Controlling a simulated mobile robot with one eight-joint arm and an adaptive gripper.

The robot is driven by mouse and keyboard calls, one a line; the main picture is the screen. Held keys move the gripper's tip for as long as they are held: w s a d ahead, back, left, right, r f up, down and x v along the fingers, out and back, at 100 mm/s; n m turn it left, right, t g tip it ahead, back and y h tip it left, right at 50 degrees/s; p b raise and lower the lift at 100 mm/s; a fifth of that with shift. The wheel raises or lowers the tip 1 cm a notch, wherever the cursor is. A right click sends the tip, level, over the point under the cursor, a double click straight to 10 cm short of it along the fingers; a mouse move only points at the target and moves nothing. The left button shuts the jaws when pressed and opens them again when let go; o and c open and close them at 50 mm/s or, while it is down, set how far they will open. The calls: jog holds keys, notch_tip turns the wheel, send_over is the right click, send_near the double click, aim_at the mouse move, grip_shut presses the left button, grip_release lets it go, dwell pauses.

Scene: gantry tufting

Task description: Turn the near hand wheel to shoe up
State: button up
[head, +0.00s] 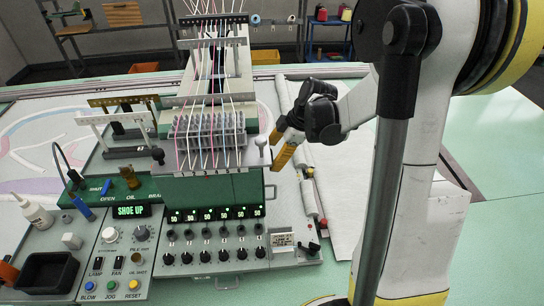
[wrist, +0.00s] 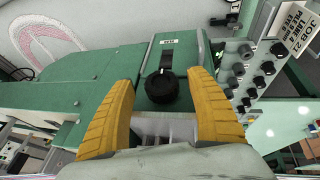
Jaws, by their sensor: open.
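In the head view my gripper (head: 277,146) is at the machine's right side, and the wheel is not clearly visible there. A green-lit display (head: 130,211) on the panel reads SHOE UP.
The control panel (head: 185,275) with several knobs and buttons spans the front. White threads run down to a needle block (head: 210,130). A black bin (head: 47,272) and a white bottle (head: 37,212) stand at left. Rollers (head: 308,195) lie right of the machine.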

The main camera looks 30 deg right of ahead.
jog(key=v, duration=1)
jog(key=shift+s, duration=0.15)
